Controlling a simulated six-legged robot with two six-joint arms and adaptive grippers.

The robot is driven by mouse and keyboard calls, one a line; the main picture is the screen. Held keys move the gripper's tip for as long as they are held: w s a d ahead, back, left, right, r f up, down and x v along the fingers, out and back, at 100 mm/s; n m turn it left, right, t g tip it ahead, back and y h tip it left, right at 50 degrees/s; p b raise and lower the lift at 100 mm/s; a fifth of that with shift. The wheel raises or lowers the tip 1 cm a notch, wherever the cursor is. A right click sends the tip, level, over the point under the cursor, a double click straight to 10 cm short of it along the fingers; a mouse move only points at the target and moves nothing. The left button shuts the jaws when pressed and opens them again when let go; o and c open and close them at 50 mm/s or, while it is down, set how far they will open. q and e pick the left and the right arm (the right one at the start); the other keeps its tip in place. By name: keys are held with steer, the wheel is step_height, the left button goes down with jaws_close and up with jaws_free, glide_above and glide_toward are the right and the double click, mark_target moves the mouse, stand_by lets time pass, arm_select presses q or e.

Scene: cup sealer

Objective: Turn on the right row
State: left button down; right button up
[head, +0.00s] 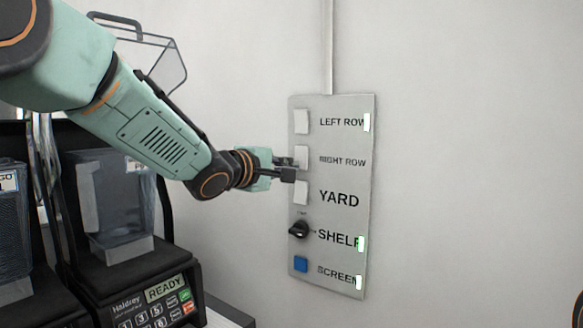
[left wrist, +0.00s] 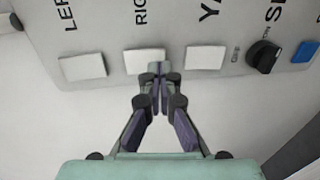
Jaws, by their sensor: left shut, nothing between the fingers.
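The grey switch panel (head: 340,215) is on the white wall. The RIGHT ROW switch (head: 302,154) is a white rocker, second from the top, and shows no lit lamp beside its label. The same switch is in the left wrist view (left wrist: 143,62), left of the fingertips. My left gripper (head: 289,169) is shut and empty. Its tips are close to the panel at the lower part of the RIGHT ROW switch. In the left wrist view the tips (left wrist: 158,69) are between this switch and the YARD switch (left wrist: 205,58). Contact cannot be told. My right gripper is not in view.
The LEFT ROW switch (head: 302,121) is above, with a lit lamp. The SHELF knob (head: 300,230) and blue SCREEN button (head: 301,264) are below, with lit lamps. A black machine with a keypad (head: 155,310) stands lower left. The wall right of the panel is clear.

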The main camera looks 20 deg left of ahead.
arm_select(q)
steer(key=shift+x, duration=0.8)
steer(key=shift+w+f+p, duration=0.1)
steer(key=shift+w+p, duration=0.15)
steer(key=shift+p, duration=0.75)
